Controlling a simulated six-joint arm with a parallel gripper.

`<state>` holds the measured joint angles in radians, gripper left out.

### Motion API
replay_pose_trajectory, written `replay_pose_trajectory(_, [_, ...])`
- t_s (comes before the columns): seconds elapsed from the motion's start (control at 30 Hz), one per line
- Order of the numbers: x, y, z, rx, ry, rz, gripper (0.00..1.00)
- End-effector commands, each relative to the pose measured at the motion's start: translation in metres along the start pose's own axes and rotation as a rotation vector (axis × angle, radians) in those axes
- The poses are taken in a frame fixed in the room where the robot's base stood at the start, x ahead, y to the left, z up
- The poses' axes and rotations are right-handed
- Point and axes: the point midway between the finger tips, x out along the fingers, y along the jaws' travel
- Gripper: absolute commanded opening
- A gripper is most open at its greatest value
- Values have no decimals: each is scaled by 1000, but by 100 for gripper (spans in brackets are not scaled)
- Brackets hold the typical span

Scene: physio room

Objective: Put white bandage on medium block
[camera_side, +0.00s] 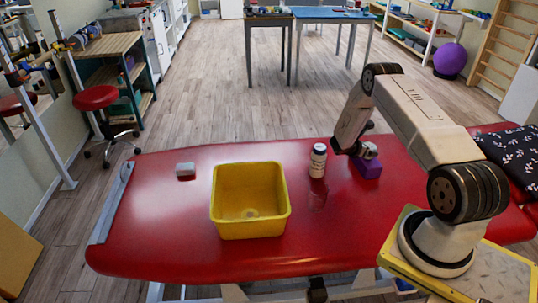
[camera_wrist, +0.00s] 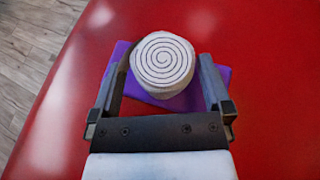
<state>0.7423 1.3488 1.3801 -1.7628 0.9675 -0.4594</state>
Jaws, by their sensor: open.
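The white bandage (camera_wrist: 163,62) is a roll with a dark spiral on its top face. In the wrist view it stands over a purple block (camera_wrist: 192,98) and appears to rest on it; the contact is hidden. In the side view the purple block (camera_side: 370,169) lies on the red table, with the bandage (camera_side: 371,151) on top, partly covered by my gripper (camera_side: 356,150). In the wrist view my gripper (camera_wrist: 163,52) is open, one finger on each side of the bandage, with a gap showing at the right finger.
The red table (camera_side: 150,235) is clear at the left; a dark patterned cushion (camera_side: 512,152) is at right.

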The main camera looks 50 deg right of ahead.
Motion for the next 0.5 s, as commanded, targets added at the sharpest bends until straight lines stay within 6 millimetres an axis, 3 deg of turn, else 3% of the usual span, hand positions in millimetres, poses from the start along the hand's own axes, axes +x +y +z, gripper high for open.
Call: replay_pose_trajectory(0.5, [-81,1,1,0,-1,2,100])
